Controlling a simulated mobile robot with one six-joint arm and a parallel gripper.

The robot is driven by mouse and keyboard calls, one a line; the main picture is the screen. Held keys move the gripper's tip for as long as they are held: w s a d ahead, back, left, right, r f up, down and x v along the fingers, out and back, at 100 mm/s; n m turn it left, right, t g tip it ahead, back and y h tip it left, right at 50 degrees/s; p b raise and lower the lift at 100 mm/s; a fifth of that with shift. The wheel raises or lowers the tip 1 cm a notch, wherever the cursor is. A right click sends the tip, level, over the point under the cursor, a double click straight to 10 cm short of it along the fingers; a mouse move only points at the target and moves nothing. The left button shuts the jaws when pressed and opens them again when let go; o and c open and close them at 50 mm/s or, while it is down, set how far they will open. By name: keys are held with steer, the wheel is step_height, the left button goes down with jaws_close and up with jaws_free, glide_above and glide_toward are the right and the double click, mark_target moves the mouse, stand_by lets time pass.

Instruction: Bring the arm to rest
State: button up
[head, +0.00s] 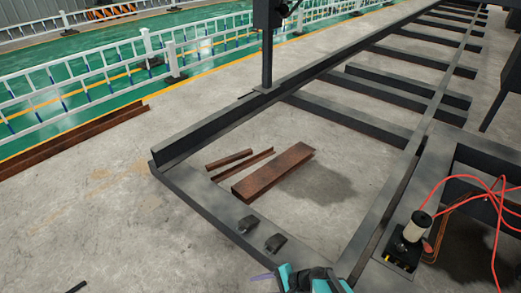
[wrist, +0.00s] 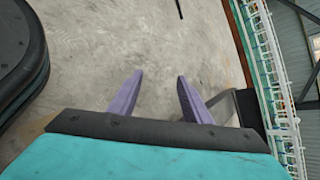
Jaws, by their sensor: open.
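My gripper (wrist: 159,76) shows in the wrist view with its two purple fingers apart and nothing between them. Bare concrete floor (wrist: 200,35) lies beyond the fingertips. In the head view, my teal arm end is at the bottom edge, with a purple finger pointing left near the front of the dark steel frame (head: 205,212). Most of my arm is out of view there. I cannot tell how far the finger is from the frame.
Rusty steel pieces (head: 275,172) lie inside the frame. Two small dark blocks (head: 262,234) sit on its front beam. A device with a pale cylinder (head: 416,228) and red hoses (head: 490,190) is at right. White railings (head: 100,72) stand at left; open floor lies front left.

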steer(key=s+d+f+n+g+h+p, duration=0.1)
steer(key=s+d+f+n+g+h, duration=0.15)
steer(key=s, duration=0.25)
steer(key=s+d+f+n+g+h, duration=0.1)
steer(key=s+d+n+g+h, duration=0.1)
steer(key=s+n, duration=0.2)
steer(key=s+d+f+n+g+h, duration=0.1)
steer(key=s+d+n+h, duration=0.1)
steer(key=d, duration=0.4)
steer(key=s+d+f+n+g+h, duration=0.1)
steer(key=s+d+n+h, duration=0.1)
steer(key=d+h, duration=0.2)
steer(key=d, duration=0.2)
steer(key=shift+s+d, duration=0.4)
steer(key=shift+n+g, duration=0.25)
steer(key=shift+c, duration=0.4)
steer(key=shift+c, duration=1.2)
steer(key=shift+d, duration=0.1)
